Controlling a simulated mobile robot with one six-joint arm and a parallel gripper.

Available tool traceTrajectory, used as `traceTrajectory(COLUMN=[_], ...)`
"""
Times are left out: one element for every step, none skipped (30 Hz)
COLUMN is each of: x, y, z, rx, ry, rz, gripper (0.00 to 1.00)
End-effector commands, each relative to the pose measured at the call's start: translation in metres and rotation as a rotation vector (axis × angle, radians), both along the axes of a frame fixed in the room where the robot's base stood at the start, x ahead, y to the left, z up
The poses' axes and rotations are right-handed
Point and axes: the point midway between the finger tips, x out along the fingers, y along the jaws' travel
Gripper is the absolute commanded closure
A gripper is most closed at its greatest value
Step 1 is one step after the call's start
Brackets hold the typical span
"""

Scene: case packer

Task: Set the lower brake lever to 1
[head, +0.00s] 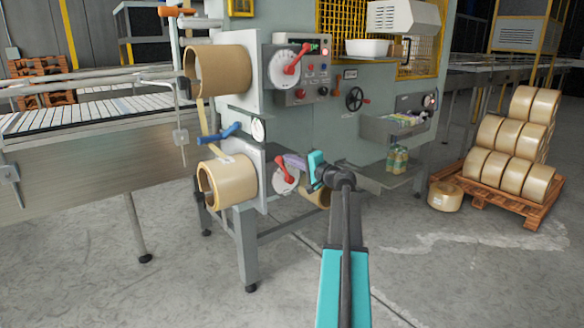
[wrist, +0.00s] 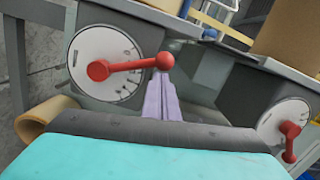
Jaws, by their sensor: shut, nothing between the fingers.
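The lower brake lever (head: 281,176) is red with a round knob, on a white dial (head: 290,187) below the grey cabinet. In the wrist view this lever (wrist: 125,66) crosses its dial (wrist: 88,52), and its knob lies over the rim. The dial's marks are too small to read. My gripper (head: 284,159) has pale purple fingers, which also show in the wrist view (wrist: 163,84). They are shut and empty, with their tips right at the knob. I cannot tell whether they touch it.
An upper dial with another red lever (head: 297,59) sits above. Tape rolls (head: 232,180) and a blue handle (head: 220,133) stand left of the lower dial. A cardboard tube (head: 317,197) is behind it.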

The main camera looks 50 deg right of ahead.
Motion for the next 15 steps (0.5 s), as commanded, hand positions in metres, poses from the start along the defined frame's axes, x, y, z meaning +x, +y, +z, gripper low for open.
traceTrajectory(x=[0.0004, 0.0005, 0.0006, 0.0006, 0.0006, 0.0007, 0.0007, 0.0007, 0.0007, 0.0006, 0.0006, 0.0006, 0.0006, 0.0005, 0.0005], y=[0.0028, 0.0034, 0.0042, 0.0046, 0.0050, 0.0054, 0.0056, 0.0058, 0.0058, 0.0060, 0.0060, 0.0059, 0.0058, 0.0058, 0.0057], z=[-0.0028, -0.0027, -0.0025, -0.0023, -0.0020, -0.0018, -0.0016, -0.0015, -0.0013, -0.0012, -0.0011, -0.0010, -0.0009, -0.0009, -0.0008], rx=[-0.016, -0.024, -0.033, -0.038, -0.043, -0.049, -0.052, -0.055, -0.058, -0.059, -0.059, -0.060, -0.060, -0.060, -0.059], ry=[0.002, 0.003, 0.005, 0.006, 0.006, 0.007, 0.008, 0.008, 0.008, 0.009, 0.009, 0.009, 0.009, 0.009, 0.009], rz=[0.002, 0.002, 0.002, 0.002, 0.002, 0.002, 0.002, 0.001, 0.001, 0.001, 0.001, 0.001, 0.001, 0.001, 0.001], gripper=[1.00, 1.00, 1.00, 1.00, 1.00, 1.00, 1.00, 1.00, 1.00, 1.00, 1.00, 1.00, 1.00, 1.00, 1.00])
